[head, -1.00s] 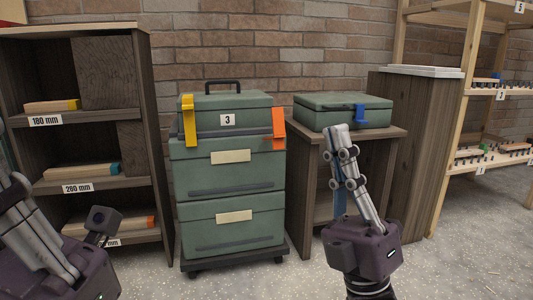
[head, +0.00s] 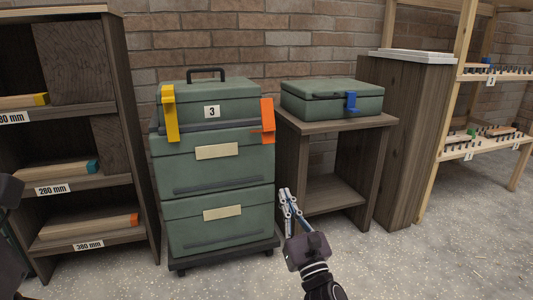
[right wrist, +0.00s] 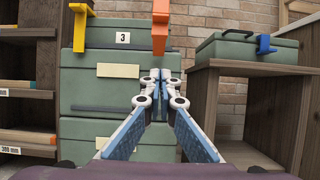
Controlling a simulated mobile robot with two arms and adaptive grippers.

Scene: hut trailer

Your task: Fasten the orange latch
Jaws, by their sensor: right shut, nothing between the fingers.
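The orange latch (head: 267,120) is on the right side of the top green box (head: 228,105) in a stack; in the head view it sticks out a little from the front at an angle. It also shows in the right wrist view (right wrist: 160,26), above my fingertips. A yellow latch (head: 169,114) is on the left of the same box. My right gripper (head: 284,192) is shut and empty, lower than the orange latch, in front of the stack's right side and apart from it. Only a dark edge of my left arm shows at the far left; its gripper is not visible.
A side table (head: 330,125) to the right bears a green case (head: 325,101) with a blue latch (head: 351,101). A shelf with wood pieces (head: 100,227) stands close on the left. The stack rests on a wheeled dolly (head: 225,255). The floor in front is clear.

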